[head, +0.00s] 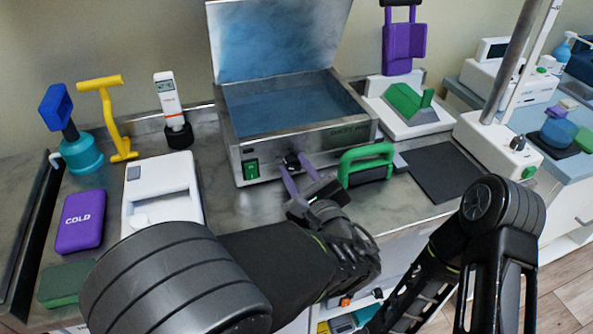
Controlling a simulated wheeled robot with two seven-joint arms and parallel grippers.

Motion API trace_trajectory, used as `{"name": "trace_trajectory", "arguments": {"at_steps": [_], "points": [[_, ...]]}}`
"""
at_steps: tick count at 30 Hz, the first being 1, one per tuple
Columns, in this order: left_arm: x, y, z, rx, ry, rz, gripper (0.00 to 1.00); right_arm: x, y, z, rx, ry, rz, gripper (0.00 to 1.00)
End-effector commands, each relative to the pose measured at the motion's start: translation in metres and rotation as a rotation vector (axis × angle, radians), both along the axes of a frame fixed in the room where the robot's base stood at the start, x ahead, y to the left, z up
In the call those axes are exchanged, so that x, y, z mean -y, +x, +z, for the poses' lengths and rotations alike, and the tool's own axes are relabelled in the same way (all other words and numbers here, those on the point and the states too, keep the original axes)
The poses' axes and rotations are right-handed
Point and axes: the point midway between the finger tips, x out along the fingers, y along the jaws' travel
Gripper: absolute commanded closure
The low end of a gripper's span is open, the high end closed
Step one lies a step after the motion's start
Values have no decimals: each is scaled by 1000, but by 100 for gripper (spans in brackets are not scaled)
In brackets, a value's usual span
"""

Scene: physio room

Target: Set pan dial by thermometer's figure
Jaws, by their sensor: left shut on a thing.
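The pan (240,142) is a steel box of bluish liquid with its lid raised, standing at the back of the counter. Its black dial (292,160) is on the front face, right of a green switch (250,169). The thermometer (168,95), white and orange, stands upright in a black holder left of the pan; its small display is too small to read. My left gripper (294,172) reaches up to the pan front, its purple fingers shut on the dial and partly hiding it. The dial's marks cannot be read. My right arm shows at the right, its gripper out of view.
A green-handled block (366,163) stands close right of my left gripper. A dark mat (445,172) lies further right. A white tray-like unit (163,190), a purple COLD pack (80,221) and yellow (107,115) and blue-handled (60,108) tools are at the left.

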Motion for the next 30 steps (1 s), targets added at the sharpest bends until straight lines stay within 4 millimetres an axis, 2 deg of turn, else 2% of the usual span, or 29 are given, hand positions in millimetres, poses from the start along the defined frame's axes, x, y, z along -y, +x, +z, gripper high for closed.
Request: {"name": "trace_trajectory", "arguments": {"at_steps": [7, 8, 15, 24, 30], "points": [[0, 0, -1, -2, -1, 0, 100, 0, 0, 0, 0, 0, 0, 64], [0, 0, -1, -2, -1, 0, 68, 0, 0, 0, 0, 0, 0, 64], [0, 0, -1, -2, 0, 0, 48, 0, 0, 0, 0, 0, 0, 64], [1, -2, 0, -1, 1, -1, 48, 0, 0, 0, 0, 0, 0, 64], [8, -20, 1, -1, 0, -3, 48, 0, 0, 0, 0, 0, 0, 64]]}}
